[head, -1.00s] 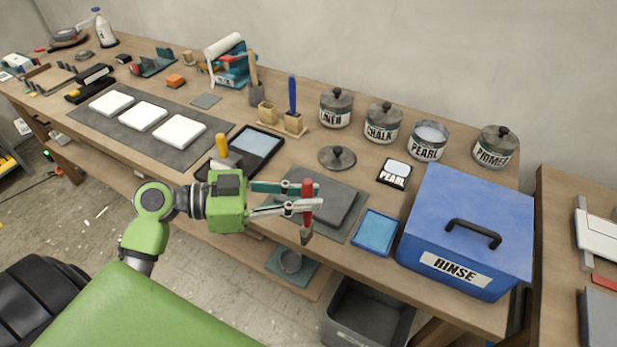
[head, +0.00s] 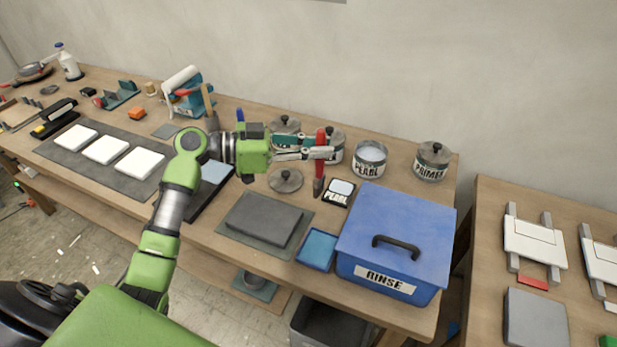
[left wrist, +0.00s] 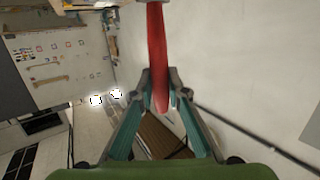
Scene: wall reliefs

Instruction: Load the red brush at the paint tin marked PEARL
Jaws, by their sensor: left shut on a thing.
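My left gripper (head: 326,147) is shut on the red brush (head: 320,165), which hangs upright with its dark bristles down. The brush also shows between the fingers in the left wrist view (left wrist: 157,60). The open PEARL tin (head: 369,160), with pale paint in it, stands on the bench just right of the brush, apart from it. The PEARL card (head: 338,192), with a white swatch, lies in front of the tin, near the brush tip. A loose round lid (head: 285,180) lies to the left. My right gripper is not in view.
The lidded PRIMER tin (head: 433,161) stands right of PEARL; other lidded tins (head: 286,125) stand behind the gripper. The blue RINSE box (head: 397,240) fills the bench's right front, beside a small blue tray (head: 318,249). A grey slab (head: 263,219) lies left of it.

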